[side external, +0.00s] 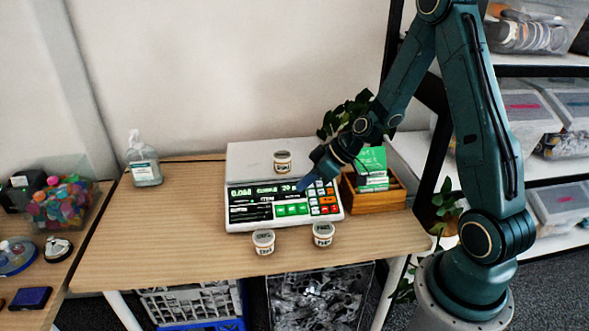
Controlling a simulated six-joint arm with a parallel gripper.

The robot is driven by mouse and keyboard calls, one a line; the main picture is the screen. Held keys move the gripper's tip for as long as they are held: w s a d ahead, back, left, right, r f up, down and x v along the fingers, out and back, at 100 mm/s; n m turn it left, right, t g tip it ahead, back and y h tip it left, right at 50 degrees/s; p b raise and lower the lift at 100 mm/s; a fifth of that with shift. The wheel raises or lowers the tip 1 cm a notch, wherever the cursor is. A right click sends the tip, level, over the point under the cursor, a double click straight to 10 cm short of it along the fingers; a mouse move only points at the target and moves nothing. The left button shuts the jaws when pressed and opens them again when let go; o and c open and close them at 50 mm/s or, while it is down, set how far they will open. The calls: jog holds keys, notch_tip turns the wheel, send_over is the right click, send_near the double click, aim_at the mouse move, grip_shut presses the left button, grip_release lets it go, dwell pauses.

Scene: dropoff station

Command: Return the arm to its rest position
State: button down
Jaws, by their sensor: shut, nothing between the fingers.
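My gripper (303,182) is at the end of my dark green arm, over the right part of the scale's display and key panel. It is shut, with nothing held. Its tips are small and dark here, and I cannot tell whether they touch the panel. The white scale (245,157) stands on the wooden table.
Two similar jars, one left (263,242) and one right (323,234), stand near the table's (160,235) front edge. A wooden tray (375,203) with green boxes (372,165) is close beside my forearm. A sanitizer bottle (144,163) stands at the left; shelves (540,66) are behind.

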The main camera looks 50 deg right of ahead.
jog(key=s+a+r+g+h, duration=0.1)
jog(key=s+a+r, duration=0.25)
jog(key=r, duration=0.35)
jog(key=s+a+r+g+h, duration=0.1)
jog(key=s+a+r, duration=0.2)
jog(key=s+r, duration=0.3)
jog(key=s+r+m+h, duration=0.1)
jog(key=s+r+m, duration=0.1)
jog(key=s+r, duration=0.2)
jog(key=s+a+r+m+h, duration=0.1)
jog(key=s+r, duration=0.3)
jog(key=s, duration=0.5)
jog(key=shift+a+r+m+t+h, duration=0.15)
jog(key=shift+a+m+t+h, duration=0.15)
jog(key=shift+m, duration=0.3)
